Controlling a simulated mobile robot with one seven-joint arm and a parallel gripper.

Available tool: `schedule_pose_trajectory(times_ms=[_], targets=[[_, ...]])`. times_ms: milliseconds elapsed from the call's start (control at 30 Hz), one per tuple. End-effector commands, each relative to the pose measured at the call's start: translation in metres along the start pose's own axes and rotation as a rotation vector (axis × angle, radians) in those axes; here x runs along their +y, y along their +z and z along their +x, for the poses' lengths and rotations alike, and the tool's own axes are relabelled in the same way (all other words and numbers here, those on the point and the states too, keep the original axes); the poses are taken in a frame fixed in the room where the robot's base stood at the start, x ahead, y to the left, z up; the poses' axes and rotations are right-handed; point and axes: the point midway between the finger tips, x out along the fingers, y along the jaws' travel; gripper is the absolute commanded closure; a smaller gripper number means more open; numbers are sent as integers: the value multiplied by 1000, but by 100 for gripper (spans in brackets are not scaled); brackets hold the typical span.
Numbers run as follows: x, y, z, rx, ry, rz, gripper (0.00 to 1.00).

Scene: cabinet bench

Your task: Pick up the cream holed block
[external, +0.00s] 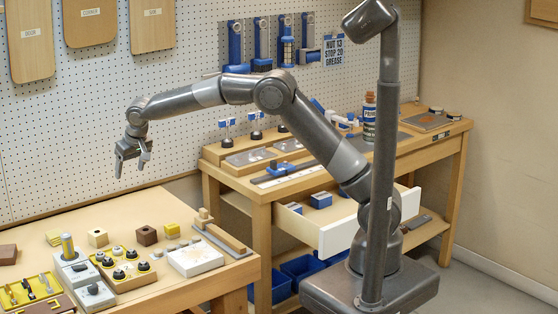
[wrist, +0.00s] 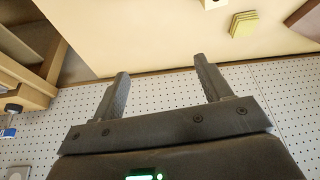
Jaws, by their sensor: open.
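The cream holed block (external: 98,238) is a small cube with a dark hole in its top, standing on the left table among other blocks. In the wrist view, a pale block with a dark hole (wrist: 213,3) is cut off by the top edge and looks like the same one. My gripper (external: 131,162) is open and empty, high above the back edge of the left table, apart from the block. In the wrist view its two fingers (wrist: 161,75) are spread with nothing between them.
A brown holed cube (external: 147,235) stands right of the cream block, and a yellow stack (external: 54,237) lies left. An open white drawer (external: 350,232) juts from the bench.

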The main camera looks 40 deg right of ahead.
Motion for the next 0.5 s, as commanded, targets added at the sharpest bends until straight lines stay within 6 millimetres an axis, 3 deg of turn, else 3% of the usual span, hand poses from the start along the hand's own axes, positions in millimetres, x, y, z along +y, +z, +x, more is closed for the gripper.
schedule_pose_trajectory(times_ms=[33,200,333,500], targets=[[-24,5,19,-5,-1,-12,29],[-83,18,65,-4,-2,-31,29],[-112,29,87,-2,-4,-39,29],[-127,36,103,-2,-4,-43,29]])
